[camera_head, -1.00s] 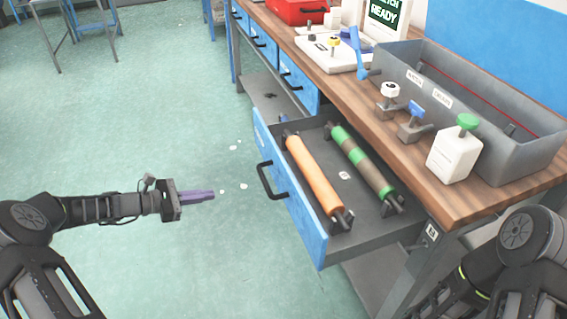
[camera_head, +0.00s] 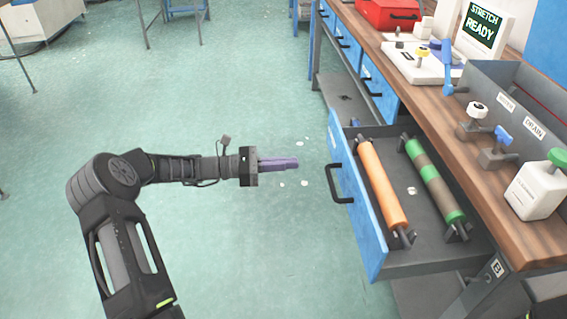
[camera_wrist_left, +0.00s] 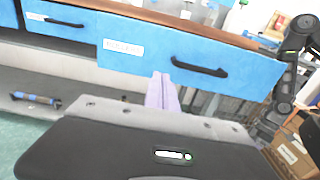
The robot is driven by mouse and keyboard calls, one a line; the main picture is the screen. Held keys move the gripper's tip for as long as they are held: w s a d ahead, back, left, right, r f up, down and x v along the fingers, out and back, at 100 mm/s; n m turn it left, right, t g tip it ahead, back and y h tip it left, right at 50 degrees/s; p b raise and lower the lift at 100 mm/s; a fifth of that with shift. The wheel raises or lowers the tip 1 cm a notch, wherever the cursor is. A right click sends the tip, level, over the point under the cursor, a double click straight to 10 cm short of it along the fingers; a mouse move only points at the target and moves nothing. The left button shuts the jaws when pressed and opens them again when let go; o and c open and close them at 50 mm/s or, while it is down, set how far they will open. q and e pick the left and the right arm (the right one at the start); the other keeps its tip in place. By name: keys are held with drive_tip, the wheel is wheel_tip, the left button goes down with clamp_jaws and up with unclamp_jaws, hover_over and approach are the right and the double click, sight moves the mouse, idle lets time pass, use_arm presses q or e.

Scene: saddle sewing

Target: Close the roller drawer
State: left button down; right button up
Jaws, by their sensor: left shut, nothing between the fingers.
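The roller drawer (camera_head: 357,222) is pulled out of the bench, its blue front facing left in the head view. It holds an orange roller (camera_head: 382,182) and a green-and-brown striped roller (camera_head: 434,181). Its dark handle (camera_head: 340,183) sticks out from the front. My left gripper (camera_head: 296,163), with purple fingers, is shut and empty, a short gap left of the handle. In the left wrist view, the fingers (camera_wrist_left: 162,92) point towards a labelled blue drawer front (camera_wrist_left: 225,65) with a dark handle (camera_wrist_left: 198,68). My right gripper is out of view.
The green floor left of the drawer is mostly open.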

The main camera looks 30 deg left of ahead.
use_arm(q)
drive_tip(key=x, duration=1)
drive_tip(key=shift+w+d, duration=0.2)
drive_tip(key=shift+d, duration=0.05)
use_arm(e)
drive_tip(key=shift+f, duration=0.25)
use_arm(q)
drive_tip(key=shift+d, duration=0.1)
drive_tip(key=shift+w+d, duration=0.3)
drive_tip(key=shift+d, duration=0.15)
approach(413, 154)
drive_tip(key=b+x, duration=0.1)
drive_tip(key=x, duration=0.1)
drive_tip(key=b+x, duration=0.1)
drive_tip(key=x, duration=0.2)
drive_tip(key=b+x, duration=0.1)
drive_tip(key=x, duration=0.2)
drive_tip(key=shift+d+f, duration=0.1)
drive_tip(key=shift+f, duration=0.2)
drive_tip(key=shift+w+d, duration=0.2)
drive_tip(key=shift+r, duration=0.2)
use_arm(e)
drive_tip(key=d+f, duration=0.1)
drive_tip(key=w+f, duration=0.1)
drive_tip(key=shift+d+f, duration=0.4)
use_arm(q)
drive_tip(key=shift+d+r, duration=0.1)
drive_tip(key=shift+d, duration=0.05)
